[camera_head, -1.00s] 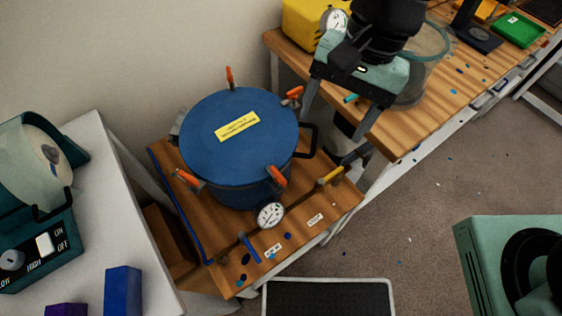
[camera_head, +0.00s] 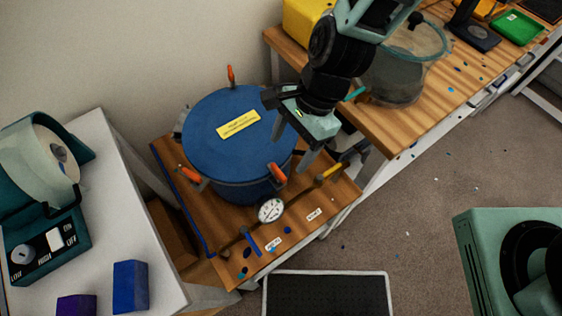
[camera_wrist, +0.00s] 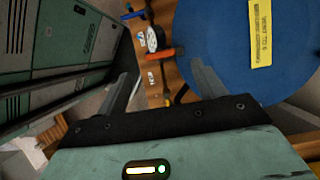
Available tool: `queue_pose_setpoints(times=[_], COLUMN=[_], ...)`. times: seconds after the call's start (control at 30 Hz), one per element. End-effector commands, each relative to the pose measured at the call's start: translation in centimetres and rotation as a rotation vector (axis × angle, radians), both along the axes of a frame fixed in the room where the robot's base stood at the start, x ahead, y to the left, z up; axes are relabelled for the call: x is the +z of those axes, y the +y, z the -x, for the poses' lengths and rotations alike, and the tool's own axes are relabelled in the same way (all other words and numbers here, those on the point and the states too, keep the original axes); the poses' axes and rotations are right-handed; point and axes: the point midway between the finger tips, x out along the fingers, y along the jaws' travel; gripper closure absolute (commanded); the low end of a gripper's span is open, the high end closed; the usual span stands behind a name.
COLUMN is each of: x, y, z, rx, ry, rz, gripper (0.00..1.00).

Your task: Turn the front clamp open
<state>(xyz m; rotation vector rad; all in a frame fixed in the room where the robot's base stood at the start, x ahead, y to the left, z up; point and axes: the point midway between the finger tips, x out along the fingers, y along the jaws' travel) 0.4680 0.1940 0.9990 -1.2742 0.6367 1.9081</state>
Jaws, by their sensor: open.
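The blue pressure pot (camera_head: 212,143) stands on a small wooden table, its round lid on with a yellow label (camera_head: 238,124). The orange-handled clamp at its front right (camera_head: 277,174), nearest the gauge, appears to be the front clamp; it also shows in the wrist view (camera_wrist: 165,52). Other orange clamps show at the left (camera_head: 189,176) and the back (camera_head: 231,75) of the lid. My gripper (camera_head: 293,147) is open and empty, over the pot's right side. In the wrist view the front clamp lies beyond the open fingers, apart from them. My arm hides the right-hand clamp.
A round gauge (camera_head: 271,210), a blue valve handle (camera_head: 252,243) and a yellow valve handle (camera_head: 329,172) sit on a pipe in front of the pot. A clear chamber (camera_head: 399,75) stands on the right bench. A white table (camera_head: 160,262) is at left.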

Motion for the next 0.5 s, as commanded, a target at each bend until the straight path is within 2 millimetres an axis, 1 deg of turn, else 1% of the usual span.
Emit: queue_pose_setpoints(times=[0.03, 0.2, 0.37, 0.5], x=[-0.9, -3.4, -5.0, -5.8], y=[0.3, 1.1, 1.7, 1.9], z=[0.4, 1.0, 1.4, 1.5], rx=[0.001, 0.002, 0.003, 0.002], ry=[0.006, 0.005, 0.002, 0.001], rz=[0.002, 0.001, 0.000, -0.001], gripper=[0.31, 0.31, 0.31, 0.31])
